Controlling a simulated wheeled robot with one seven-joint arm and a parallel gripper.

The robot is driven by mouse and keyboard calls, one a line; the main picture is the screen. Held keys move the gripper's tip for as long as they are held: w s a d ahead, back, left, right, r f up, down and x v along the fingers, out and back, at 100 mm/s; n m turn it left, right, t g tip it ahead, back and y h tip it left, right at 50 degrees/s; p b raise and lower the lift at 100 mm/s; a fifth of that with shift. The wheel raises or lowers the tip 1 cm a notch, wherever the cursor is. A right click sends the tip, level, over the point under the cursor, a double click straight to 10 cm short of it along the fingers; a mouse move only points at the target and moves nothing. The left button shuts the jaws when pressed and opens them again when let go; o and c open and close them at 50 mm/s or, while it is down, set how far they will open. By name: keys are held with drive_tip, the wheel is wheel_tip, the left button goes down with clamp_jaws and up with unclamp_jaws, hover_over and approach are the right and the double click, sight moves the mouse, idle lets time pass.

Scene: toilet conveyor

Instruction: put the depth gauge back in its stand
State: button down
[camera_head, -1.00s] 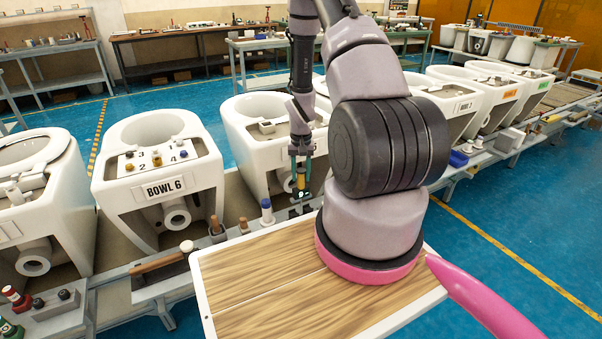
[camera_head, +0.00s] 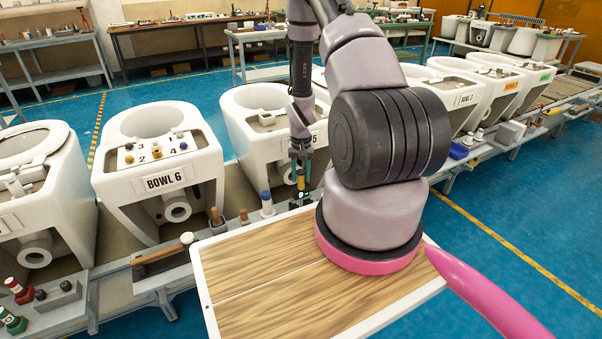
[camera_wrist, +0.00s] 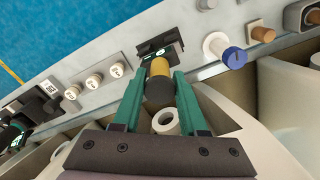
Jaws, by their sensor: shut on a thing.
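My gripper (camera_head: 301,165) has two teal fingers and is shut on the depth gauge (camera_wrist: 160,82), which has a yellow body and a dark end. The gauge also shows in the head view (camera_head: 301,181), small and low between the fingers. A dark stand (camera_wrist: 151,48) with a small lit display lies just beyond the gauge in the wrist view, on the grey rail. The gauge overlaps its near edge there. I cannot tell whether the gauge touches the stand or sits in it. The fingers hide part of the gauge.
A blue-capped white cylinder (camera_wrist: 230,55) and a brown knob (camera_wrist: 262,33) stand to the right of the stand. Several white round knobs (camera_wrist: 94,81) are to its left. White toilet bowls, including Bowl 6 (camera_head: 150,115), line the conveyor. My wooden top (camera_head: 260,285) is in front.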

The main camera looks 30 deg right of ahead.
drive_tip(key=shift+f, duration=0.9)
drive_tip(key=shift+c, duration=1.8)
unclamp_jaws()
wheel_tip(320, 180, up, 11)
drive_tip(key=shift+f, duration=0.1)
